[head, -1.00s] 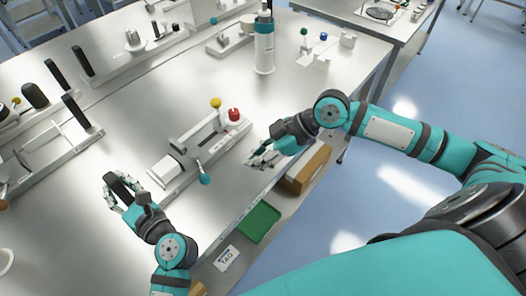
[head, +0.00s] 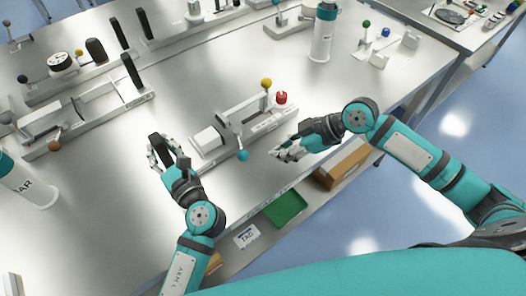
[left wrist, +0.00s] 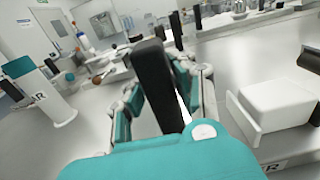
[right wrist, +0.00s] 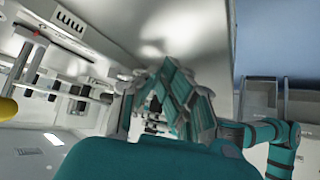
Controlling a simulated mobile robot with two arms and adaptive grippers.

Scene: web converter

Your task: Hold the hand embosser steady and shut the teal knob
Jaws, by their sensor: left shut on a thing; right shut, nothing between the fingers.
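The hand embosser is a pale bench device with a white block (head: 208,138), a long body and a black upright handle (head: 159,147) at its left end. The teal knob (head: 243,155) hangs on a short lever at its front side. My left gripper (head: 165,157) is shut on the black handle, which also stands between the fingers in the left wrist view (left wrist: 155,80). My right gripper (head: 279,153) is shut and empty, a little to the right of the teal knob and apart from it. I cannot make out the teal knob in the right wrist view.
A yellow knob (head: 266,83) and a red knob (head: 281,97) sit at the embosser's far right end. Other bench devices with black handles (head: 132,73) stand behind. A green tray (head: 285,207) and a cardboard box (head: 342,164) lie below the table's front edge.

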